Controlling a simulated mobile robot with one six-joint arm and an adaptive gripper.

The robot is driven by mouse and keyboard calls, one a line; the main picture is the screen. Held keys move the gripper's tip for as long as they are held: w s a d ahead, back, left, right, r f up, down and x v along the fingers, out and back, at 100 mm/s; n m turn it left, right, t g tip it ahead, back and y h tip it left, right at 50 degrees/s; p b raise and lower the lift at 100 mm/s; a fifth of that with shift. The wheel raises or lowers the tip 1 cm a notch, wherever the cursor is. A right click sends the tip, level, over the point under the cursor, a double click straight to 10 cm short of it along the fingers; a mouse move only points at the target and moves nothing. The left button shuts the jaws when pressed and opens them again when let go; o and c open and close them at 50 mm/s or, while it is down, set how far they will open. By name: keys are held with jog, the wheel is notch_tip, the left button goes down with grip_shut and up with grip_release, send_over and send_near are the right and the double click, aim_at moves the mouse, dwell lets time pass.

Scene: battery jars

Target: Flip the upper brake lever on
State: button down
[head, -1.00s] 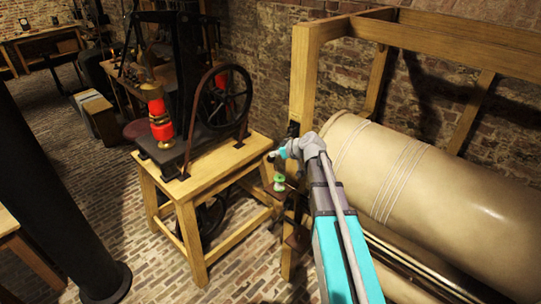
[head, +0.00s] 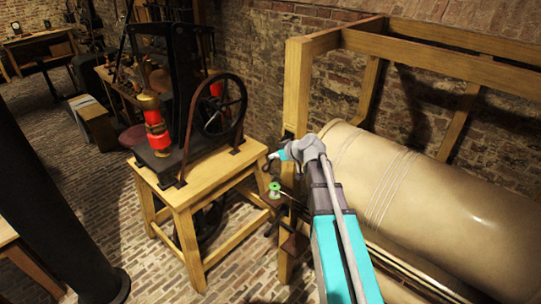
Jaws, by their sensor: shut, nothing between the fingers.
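My arm reaches in from the bottom right, and my gripper (head: 266,166) is a small dark shape at its far end, beside the wooden post of the frame. It looks shut, with nothing visible in it. Below it, a green spool-like piece (head: 275,189) sits near a thin rod and a dark bracket (head: 293,204) by the post. I cannot clearly pick out the upper brake lever; my arm hides part of this area.
A wooden frame (head: 299,85) holds a large cream cylinder (head: 440,195) to the right. A wooden table (head: 207,188) to the left carries a black wheel (head: 222,103) and red coils (head: 157,135). A black column (head: 45,190) stands far left. Brick floor lies open between.

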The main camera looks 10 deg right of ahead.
jog(key=p+v, duration=0.4)
jog(key=v, duration=0.4)
jog(key=shift+s+r, duration=0.25)
jog(key=shift+s, duration=0.05)
jog(key=s+a+f+m+g+h+b, duration=0.2)
jog(key=s+f+g+b, duration=0.1)
jog(key=s+f+b, duration=0.3)
jog(key=s+a+f+m+g+h+b, duration=0.2)
jog(key=s+f+b, duration=0.4)
jog(key=f, duration=0.5)
jog(key=s+a+f+m+g+h+b, duration=0.2)
jog(key=s+f+b, duration=0.4)
jog(key=f, duration=0.3)
jog(key=shift+s+f+m+g+h, duration=0.15)
jog(key=shift+s+m+g+h, duration=0.3)
jog(key=shift+s+g, duration=0.35)
jog(key=shift+w+a, duration=0.1)
